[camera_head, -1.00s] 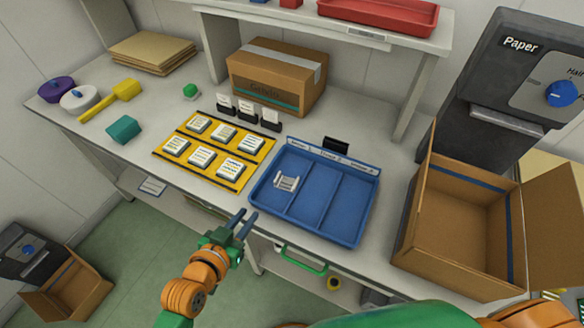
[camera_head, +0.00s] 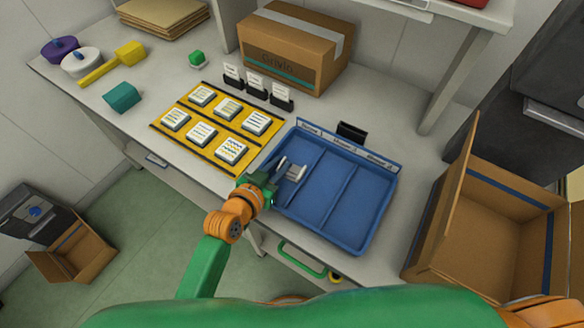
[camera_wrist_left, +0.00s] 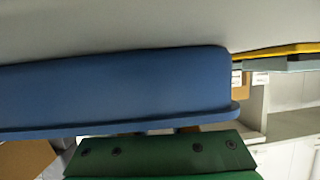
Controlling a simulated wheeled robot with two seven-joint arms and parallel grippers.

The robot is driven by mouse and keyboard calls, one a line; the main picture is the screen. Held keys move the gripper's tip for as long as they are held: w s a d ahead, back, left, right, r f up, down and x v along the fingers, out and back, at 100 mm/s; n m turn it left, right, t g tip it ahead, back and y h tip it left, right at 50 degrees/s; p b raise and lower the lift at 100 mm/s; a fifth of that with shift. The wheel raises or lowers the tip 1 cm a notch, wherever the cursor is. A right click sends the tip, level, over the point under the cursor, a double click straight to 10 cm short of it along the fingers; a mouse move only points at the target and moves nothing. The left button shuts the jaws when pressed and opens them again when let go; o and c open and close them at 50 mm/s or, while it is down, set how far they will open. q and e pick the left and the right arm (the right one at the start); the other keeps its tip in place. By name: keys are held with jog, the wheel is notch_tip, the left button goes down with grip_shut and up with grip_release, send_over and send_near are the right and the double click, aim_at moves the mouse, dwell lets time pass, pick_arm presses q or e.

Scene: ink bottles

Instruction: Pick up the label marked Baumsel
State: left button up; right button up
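Three small white cards stand in black holders (camera_head: 256,86) behind the mat. The print is too small to read, so I cannot tell which label is marked Baumsel. A blue tray (camera_head: 345,228) stands right of the mat, with a white object (camera_head: 295,173) in its left compartment. My left gripper (camera_head: 281,172) appears open, at the tray's left side close to that white object. My right gripper is out of view.
A closed carton (camera_head: 290,55) stands behind the card holders. An open carton (camera_head: 490,225) is right of the tray.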

pick_arm(q)
jog(key=shift+s, duration=0.1)
grip_shut()
jog(key=shift+r, duration=0.1)
